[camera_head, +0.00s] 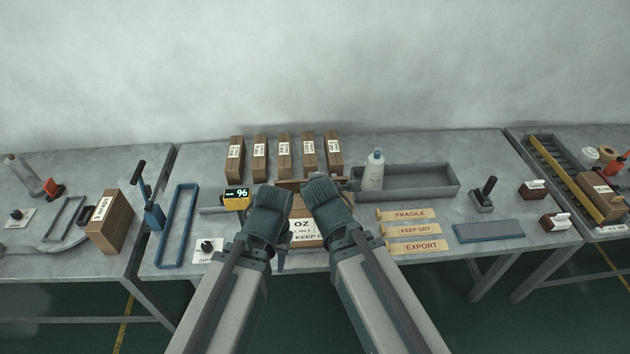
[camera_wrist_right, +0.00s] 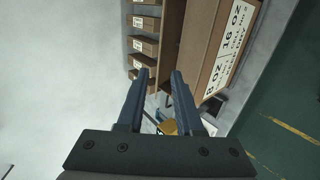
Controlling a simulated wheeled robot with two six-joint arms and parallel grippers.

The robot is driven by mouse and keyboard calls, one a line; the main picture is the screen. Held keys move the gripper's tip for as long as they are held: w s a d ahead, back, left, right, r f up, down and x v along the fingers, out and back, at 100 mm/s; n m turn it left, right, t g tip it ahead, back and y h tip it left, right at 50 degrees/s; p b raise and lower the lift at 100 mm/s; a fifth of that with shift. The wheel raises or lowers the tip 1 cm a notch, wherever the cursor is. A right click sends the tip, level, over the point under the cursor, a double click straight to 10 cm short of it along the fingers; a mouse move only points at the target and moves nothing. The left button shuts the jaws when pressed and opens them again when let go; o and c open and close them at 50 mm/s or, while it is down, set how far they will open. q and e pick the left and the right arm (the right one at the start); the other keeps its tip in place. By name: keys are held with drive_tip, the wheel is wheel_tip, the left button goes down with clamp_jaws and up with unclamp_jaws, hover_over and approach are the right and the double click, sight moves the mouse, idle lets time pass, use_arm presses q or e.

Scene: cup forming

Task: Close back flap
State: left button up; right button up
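The brown carton (camera_head: 305,228) with an "OZ" and "KEEP D" label stands on the middle table, partly hidden behind my two arms. In the right wrist view, its labelled side (camera_wrist_right: 225,50) is at the right, with a brown flap or panel (camera_wrist_right: 172,35) beside it. I cannot tell for sure which flap this is. My right gripper (camera_wrist_right: 160,72) is open, its fingers apart near this panel. In the head view its fingers are hidden behind the wrist.
Several small cartons (camera_head: 284,158) stand in a row behind. A grey tray (camera_head: 425,180) with a white bottle (camera_head: 374,170) is at the back right. Label strips (camera_head: 412,230) lie right of the carton. A yellow device (camera_head: 237,199) reading 96 and a blue frame (camera_head: 174,226) are left.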

use_arm(q)
drive_tip(key=shift+d+f+b, duration=0.9)
drive_tip(key=shift+d+b, duration=0.15)
drive_tip(key=shift+d, duration=0.15)
use_arm(e)
drive_tip(key=d+m+y, duration=0.1)
drive_tip(key=m, duration=1)
drive_tip(key=d+m+y, duration=0.2)
drive_tip(key=m, duration=0.9)
drive_tip(key=d+m+y, duration=0.2)
drive_tip(key=m, duration=0.9)
drive_tip(key=shift+w+d+f+m, duration=0.1)
drive_tip(key=shift+w+f+m, duration=0.1)
drive_tip(key=shift+f+m, duration=0.15)
use_arm(q)
drive_tip(key=shift+f, duration=0.1)
